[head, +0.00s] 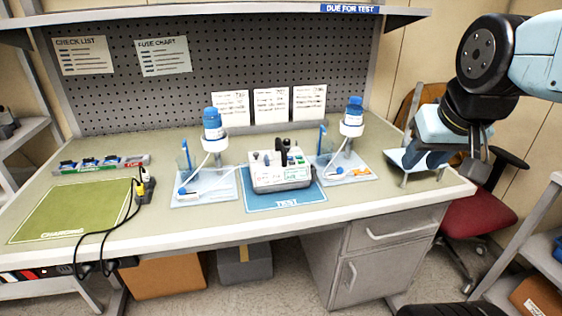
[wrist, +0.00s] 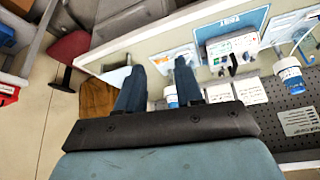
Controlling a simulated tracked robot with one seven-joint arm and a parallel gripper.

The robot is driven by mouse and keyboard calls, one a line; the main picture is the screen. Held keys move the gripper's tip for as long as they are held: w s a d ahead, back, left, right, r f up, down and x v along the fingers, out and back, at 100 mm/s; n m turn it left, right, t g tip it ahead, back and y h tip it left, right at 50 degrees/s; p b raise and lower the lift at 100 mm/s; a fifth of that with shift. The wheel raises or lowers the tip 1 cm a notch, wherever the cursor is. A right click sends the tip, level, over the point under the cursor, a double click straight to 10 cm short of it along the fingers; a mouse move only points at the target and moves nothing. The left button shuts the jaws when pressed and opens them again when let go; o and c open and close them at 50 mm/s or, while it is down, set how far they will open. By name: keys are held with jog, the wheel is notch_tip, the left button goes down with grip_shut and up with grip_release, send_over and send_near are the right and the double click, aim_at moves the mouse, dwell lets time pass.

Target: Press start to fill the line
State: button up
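A white infusion pump (head: 280,180) with dark knobs on top and green marks on its front sits on the blue TEST mat (head: 258,205). It also shows upside down in the wrist view (wrist: 226,47). Its start button is too small to tell. Blue-capped bottles stand in white holders on both sides, the left bottle (head: 212,128) and the right bottle (head: 352,114). A white line (head: 202,165) runs down from the left one. My gripper (wrist: 159,66) is open, its two dark fingers apart with nothing seen between them. It is off the bench's right end, well away from the pump.
A green charging mat (head: 70,212) and black cables with a yellow-marked plug (head: 146,186) lie at the left. A red chair (head: 480,215) stands right. An overhead shelf (head: 230,12) spans the back.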

grip_shut()
dwell(0.8)
